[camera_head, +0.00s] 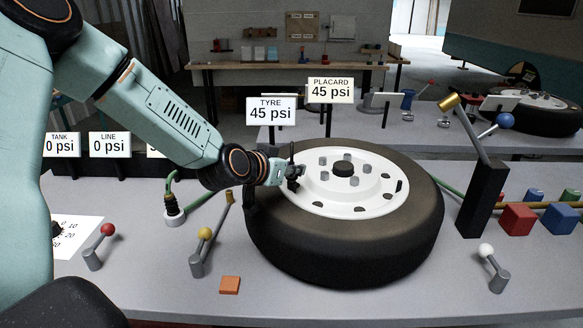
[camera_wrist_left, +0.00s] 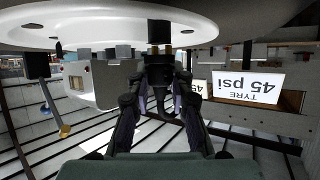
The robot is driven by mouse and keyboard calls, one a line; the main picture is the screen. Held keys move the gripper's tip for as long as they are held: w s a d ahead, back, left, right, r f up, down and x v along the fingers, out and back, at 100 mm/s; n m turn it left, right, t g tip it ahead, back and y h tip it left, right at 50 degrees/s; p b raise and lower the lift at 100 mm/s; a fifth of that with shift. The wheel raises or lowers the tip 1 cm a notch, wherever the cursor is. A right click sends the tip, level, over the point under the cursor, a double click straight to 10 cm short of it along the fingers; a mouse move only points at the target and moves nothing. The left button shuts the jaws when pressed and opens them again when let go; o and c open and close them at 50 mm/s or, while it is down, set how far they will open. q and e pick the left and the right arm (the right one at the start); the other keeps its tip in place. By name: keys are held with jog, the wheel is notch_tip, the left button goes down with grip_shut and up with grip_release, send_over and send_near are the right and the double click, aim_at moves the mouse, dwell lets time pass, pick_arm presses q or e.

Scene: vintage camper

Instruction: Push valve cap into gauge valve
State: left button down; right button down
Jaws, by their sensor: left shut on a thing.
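My left gripper (camera_head: 290,172) is at the left side of the white wheel rim (camera_head: 330,203), inside the black tyre (camera_head: 350,258). In the left wrist view, my left gripper (camera_wrist_left: 160,75) is shut on a small dark cylindrical piece, apparently the valve cap (camera_wrist_left: 160,32). The piece's far end meets the pale rim (camera_wrist_left: 60,22). The gauge valve cannot be told apart from the cap here, so I cannot tell whether the cap is seated. The tyre sign (camera_head: 271,110) and placard sign (camera_head: 331,90) both read 45 psi. My right gripper is not in view.
Levers with red (camera_head: 107,229), yellow (camera_head: 205,233) and white (camera_head: 485,250) knobs stand on the grey bench. An orange square (camera_head: 229,285) lies in front. A black post (camera_head: 484,200) and coloured blocks (camera_head: 520,218) stand right of the tyre.

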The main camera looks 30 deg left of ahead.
pick_arm(q)
jog(key=shift+f+b, duration=0.4)
jog(key=shift+f, duration=0.15)
jog(key=c, duration=1.1)
grip_release()
notch_tip(320, 180, up, 10)
